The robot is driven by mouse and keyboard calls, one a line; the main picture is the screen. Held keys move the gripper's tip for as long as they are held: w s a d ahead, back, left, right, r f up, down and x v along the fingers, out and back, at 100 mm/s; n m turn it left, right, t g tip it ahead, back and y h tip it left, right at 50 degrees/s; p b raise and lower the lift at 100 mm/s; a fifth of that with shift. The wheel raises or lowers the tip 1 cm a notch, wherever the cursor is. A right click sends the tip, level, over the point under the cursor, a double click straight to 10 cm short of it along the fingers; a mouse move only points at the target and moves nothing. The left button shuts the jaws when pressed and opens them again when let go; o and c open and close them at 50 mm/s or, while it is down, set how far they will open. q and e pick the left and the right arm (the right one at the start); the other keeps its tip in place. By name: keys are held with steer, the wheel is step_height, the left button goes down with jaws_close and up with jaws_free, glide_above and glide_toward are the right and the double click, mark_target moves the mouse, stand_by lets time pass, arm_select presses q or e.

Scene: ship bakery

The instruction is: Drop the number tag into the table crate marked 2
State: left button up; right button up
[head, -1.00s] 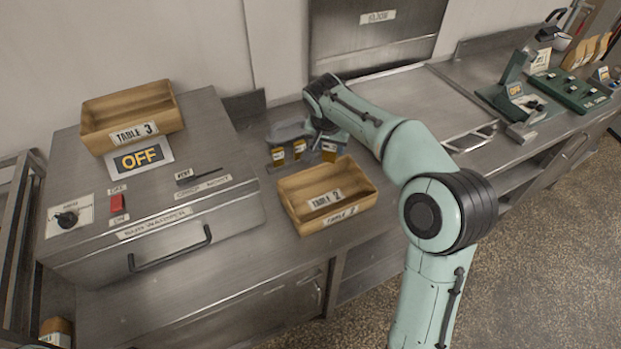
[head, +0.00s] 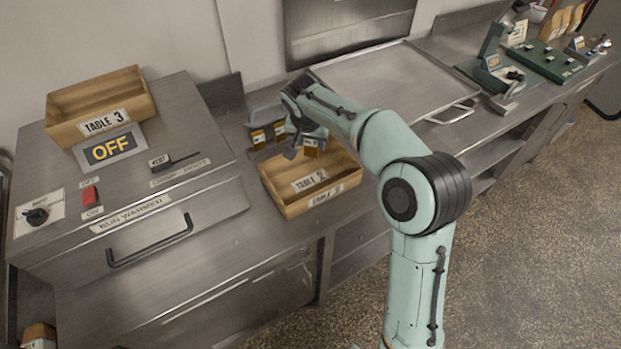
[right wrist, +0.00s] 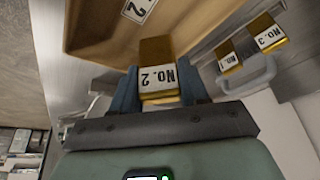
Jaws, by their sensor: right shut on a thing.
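The number tag (right wrist: 158,68), a gold block with a white label reading No. 2, is held between the fingers of my right gripper (right wrist: 158,92). In the head view the tag (head: 311,147) shows at the back rim of the wooden crate marked TABLE 2 (head: 292,207), and my right gripper (head: 300,146) reaches there from behind. The crate also shows in the right wrist view (right wrist: 95,35), beyond the tag. I cannot tell how high the tag is above the rim. My left gripper is not in view.
A grey holder (head: 262,115) with tags No. 1 (right wrist: 229,56) and No. 3 (right wrist: 266,33) stands behind the crate. The bun warmer (head: 150,215) is at left, with the TABLE 3 crate (head: 60,131) on top. A metal tray (head: 375,75) lies at right.

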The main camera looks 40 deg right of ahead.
steer(key=o, duration=1.1)
steer(key=shift+o, duration=0.2)
steer(key=v, duration=1.3)
steer(key=shift+a+r+p, duration=0.15)
steer(key=shift+p, duration=0.3)
